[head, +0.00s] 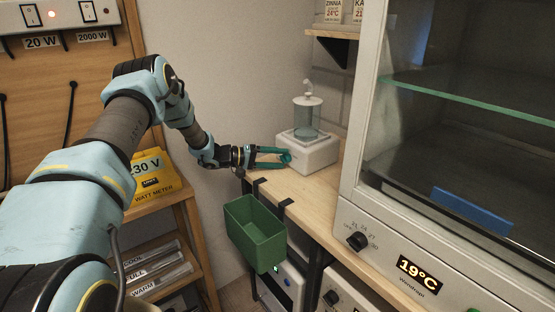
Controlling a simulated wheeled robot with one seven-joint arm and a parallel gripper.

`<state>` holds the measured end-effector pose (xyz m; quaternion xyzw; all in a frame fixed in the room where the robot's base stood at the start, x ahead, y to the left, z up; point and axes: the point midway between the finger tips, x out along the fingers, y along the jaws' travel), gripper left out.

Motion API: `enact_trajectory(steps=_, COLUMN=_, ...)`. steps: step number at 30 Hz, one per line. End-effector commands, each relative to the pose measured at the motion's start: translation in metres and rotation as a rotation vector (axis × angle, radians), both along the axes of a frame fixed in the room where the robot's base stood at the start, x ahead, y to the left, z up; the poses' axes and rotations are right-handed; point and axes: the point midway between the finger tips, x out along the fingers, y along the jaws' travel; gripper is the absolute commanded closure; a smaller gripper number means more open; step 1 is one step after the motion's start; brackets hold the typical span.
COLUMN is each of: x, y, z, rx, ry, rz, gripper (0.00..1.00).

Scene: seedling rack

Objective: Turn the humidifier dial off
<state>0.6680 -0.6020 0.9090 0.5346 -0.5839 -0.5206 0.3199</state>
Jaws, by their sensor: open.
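The humidifier (319,156) is a white box with a clear tank (307,118) on top, standing upright on the wooden bench. A small pale wisp or nozzle shows above the tank; I cannot tell which. My gripper (286,157) reaches in from the left with its two teal fingers apart, pointing right. The fingertips are at the humidifier's left front face, seemingly at its dial.
A green bin (256,233) hangs on the front edge of the bench (328,200), below my gripper. A glass-fronted cabinet (362,110) showing 19°C, with a black dial (357,241), stands at the right. A yellow watt meter (152,176) is at the left.

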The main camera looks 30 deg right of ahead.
Motion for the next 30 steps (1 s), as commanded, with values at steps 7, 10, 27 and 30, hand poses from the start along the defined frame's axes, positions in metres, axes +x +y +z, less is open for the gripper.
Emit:
enact_trajectory(steps=7, x=0.004, y=0.015, z=0.0, rx=0.001, ry=0.0, rz=0.001, gripper=0.3)
enact_trajectory(steps=10, x=0.008, y=0.031, z=0.003, rx=0.0, ry=-0.001, rz=0.001, gripper=0.3)
enact_trajectory(steps=27, x=0.017, y=0.072, z=0.014, rx=0.0, ry=0.0, rz=0.0, gripper=0.3)
enact_trajectory(steps=30, x=0.017, y=0.072, z=0.014, rx=0.0, ry=0.0, rz=0.0, gripper=0.3)
